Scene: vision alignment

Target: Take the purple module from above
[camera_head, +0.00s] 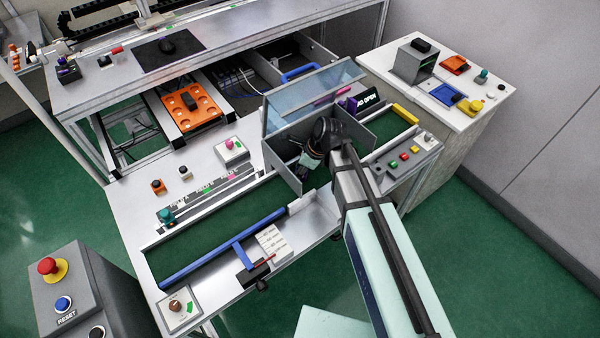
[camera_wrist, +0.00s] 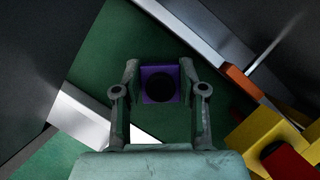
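The purple module (camera_wrist: 147,82), a small square block with a round black part on its top, shows in the wrist view over a dark green surface. My gripper (camera_wrist: 160,72) has its two fingers spread apart, one to the left and one to the right of the module. The fingers look very close to its sides; I cannot tell whether they touch it. In the head view my gripper (camera_head: 312,158) is down in the grey-walled bay on the bench, beside the raised clear lid (camera_head: 305,97). The arm and bay walls hide the module there.
Grey bay walls (camera_wrist: 240,40) stand close around my gripper. A yellow block (camera_wrist: 262,135) with a red part lies at lower right in the wrist view. The green belt (camera_head: 215,228) with a blue rail (camera_head: 225,250) runs left of the bay. A button panel (camera_head: 405,157) stands at right.

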